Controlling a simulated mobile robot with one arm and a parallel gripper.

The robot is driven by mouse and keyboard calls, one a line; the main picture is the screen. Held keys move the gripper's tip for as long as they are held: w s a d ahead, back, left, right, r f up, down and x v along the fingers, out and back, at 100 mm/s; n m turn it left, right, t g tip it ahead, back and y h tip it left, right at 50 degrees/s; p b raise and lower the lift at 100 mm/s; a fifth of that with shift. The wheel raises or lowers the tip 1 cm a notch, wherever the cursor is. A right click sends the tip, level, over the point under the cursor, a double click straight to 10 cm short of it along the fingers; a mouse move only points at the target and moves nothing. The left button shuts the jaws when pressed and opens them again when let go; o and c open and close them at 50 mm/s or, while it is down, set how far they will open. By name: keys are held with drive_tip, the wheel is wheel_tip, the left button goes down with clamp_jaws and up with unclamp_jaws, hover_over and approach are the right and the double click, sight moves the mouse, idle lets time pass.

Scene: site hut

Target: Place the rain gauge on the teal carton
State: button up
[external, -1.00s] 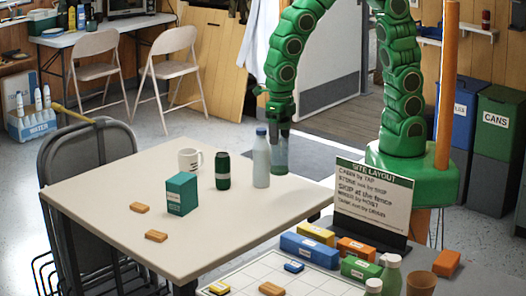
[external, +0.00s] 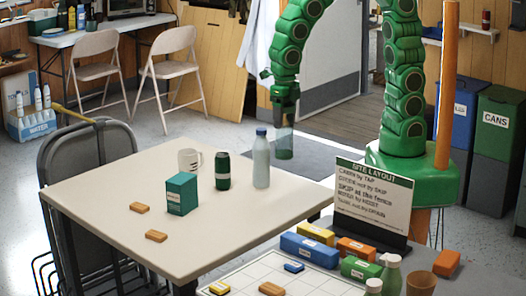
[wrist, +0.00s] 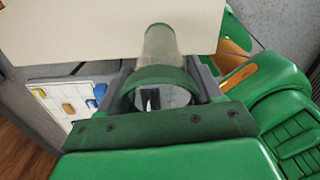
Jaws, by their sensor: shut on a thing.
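The rain gauge is a clear tube with green at its lower end (external: 284,147). My gripper (external: 284,122) is shut on its upper part and holds it upright in the air, near the table's far right corner in the external view. In the wrist view the gauge (wrist: 161,50) sits between the grey fingers (wrist: 163,88), its green rim nearest the camera. The teal carton (external: 182,195) stands upright on the pale table, to the left of and nearer than the gauge. Its top is clear. The carton does not show in the wrist view.
A sign (external: 372,198) stands at right.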

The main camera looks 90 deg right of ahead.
drive_tip(key=w+a+r+m, duration=0.2)
drive_tip(key=w+r, duration=0.3)
drive_tip(key=w, duration=0.4)
drive_tip(key=w+a+r+m, duration=0.1)
drive_tip(key=w+r, duration=0.3)
drive_tip(key=w, duration=0.5)
drive_tip(key=w+a+f, duration=0.2)
drive_tip(key=w+f, duration=1)
drive_tip(key=w, duration=0.2)
drive_tip(key=shift+a+f, duration=0.3)
drive_tip(key=shift+f, duration=0.1)
drive_tip(key=o, duration=1.3)
drive_tip(key=shift+o, duration=0.2)
wheel_tip(320, 180, up, 12)
drive_tip(key=shift+s, duration=0.1)
